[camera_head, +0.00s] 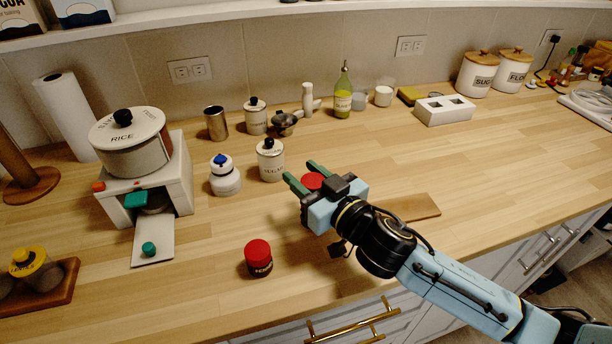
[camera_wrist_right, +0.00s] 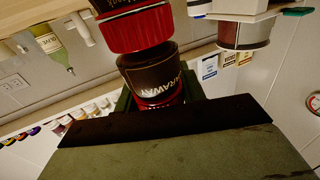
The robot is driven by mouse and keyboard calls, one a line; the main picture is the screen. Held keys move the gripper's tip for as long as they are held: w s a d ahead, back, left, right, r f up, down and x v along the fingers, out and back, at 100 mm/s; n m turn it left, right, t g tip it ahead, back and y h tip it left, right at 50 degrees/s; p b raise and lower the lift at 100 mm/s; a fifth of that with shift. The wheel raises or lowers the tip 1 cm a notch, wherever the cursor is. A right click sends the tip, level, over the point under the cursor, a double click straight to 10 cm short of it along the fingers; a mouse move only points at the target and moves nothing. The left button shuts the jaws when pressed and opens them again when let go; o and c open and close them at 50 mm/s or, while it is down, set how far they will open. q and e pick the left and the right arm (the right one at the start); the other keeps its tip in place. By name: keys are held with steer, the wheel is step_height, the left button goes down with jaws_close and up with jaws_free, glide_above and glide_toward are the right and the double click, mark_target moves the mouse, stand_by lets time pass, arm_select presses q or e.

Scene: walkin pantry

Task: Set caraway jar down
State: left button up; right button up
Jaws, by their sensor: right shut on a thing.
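The caraway jar has a red lid (camera_head: 312,181) that shows between the green fingers of my right gripper (camera_head: 302,174) in the head view. In the right wrist view the caraway jar (camera_wrist_right: 150,77) appears upside down, with a dark labelled body and a red lid, between the fingers. My right gripper is shut on it, over the middle of the counter. The hand hides most of the jar in the head view, so I cannot tell whether its base touches the counter. My left gripper is not in view.
Another red-lidded jar (camera_head: 258,257) stands near the counter's front. A wooden board (camera_head: 412,208) lies partly behind my arm. The counter (camera_head: 480,140) is clear at right.

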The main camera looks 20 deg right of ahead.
steer(key=shift+f, duration=0.3)
steer(key=o, duration=0.9)
steer(key=shift+r, duration=0.1)
steer(key=shift+o, duration=0.2)
